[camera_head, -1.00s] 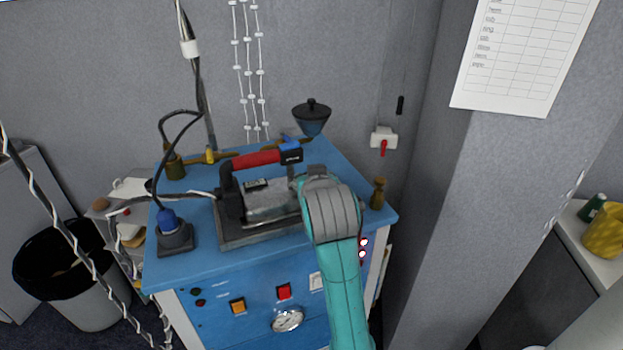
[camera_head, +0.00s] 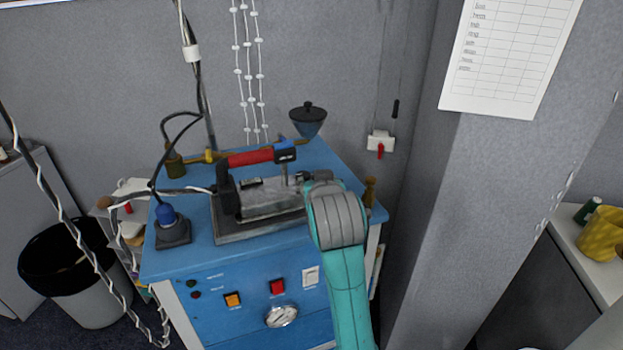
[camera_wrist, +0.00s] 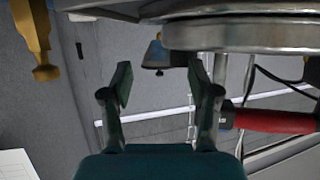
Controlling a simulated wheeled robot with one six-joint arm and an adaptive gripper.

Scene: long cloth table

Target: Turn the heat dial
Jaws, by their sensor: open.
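A steam iron with a red handle (camera_head: 250,158) and a grey metal body (camera_head: 272,198) rests on a dark plate on the blue cabinet top. My gripper sits at the iron's right end, mostly hidden behind my teal wrist in the head view. In the wrist view my gripper (camera_wrist: 160,72) is open and empty, its two dark fingers apart. A large round metal disc (camera_wrist: 245,36) lies close beyond the fingers, at the upper right. I cannot tell whether it is the heat dial. The red handle also shows there (camera_wrist: 270,120), at the right.
A blue funnel (camera_head: 307,120) and a brass fitting (camera_head: 369,190) stand at the cabinet's back and right. The cabinet front has a gauge (camera_head: 281,316), a red button (camera_head: 277,286) and a yellow button (camera_head: 232,299). A grey pillar (camera_head: 475,200) stands to the right.

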